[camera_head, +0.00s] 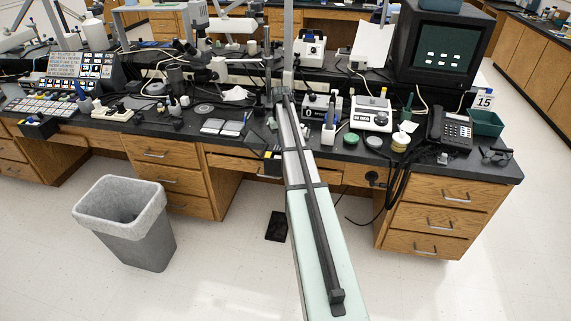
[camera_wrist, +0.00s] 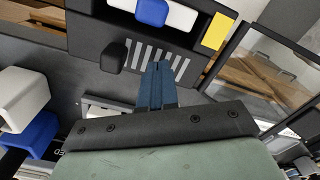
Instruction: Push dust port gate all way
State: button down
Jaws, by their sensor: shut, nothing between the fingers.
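My gripper (camera_wrist: 158,68) shows in the wrist view as two blue fingers closed together with nothing between them. The fingertips lie over the row of pale grey slots (camera_wrist: 150,62) in a dark panel, which looks like the dust port. I cannot tell whether they touch it. A black rounded knob (camera_wrist: 113,57) stands just left of the fingertips, apart from them; it may be the gate's handle. How far the gate is open cannot be told. In the head view my arm reaches over the bench and the fingers are not clear.
In the wrist view a yellow label (camera_wrist: 217,31) and a blue block (camera_wrist: 152,12) sit beyond the slots. A framed clear pane (camera_wrist: 265,75) stands to the right, and white and blue blocks (camera_wrist: 24,98) to the left. The head view shows a crowded black bench and a grey bin (camera_head: 150,255).

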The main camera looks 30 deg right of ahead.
jog(key=shift+s+d, duration=2.3)
dwell(0.5)
jog(key=shift+w+a, duration=0.1)
jog(key=shift+w, duration=0.05)
jog(key=shift+w+a, duration=0.4)
jog(key=shift+r, duration=0.1)
jog(key=shift+r, duration=3.4)
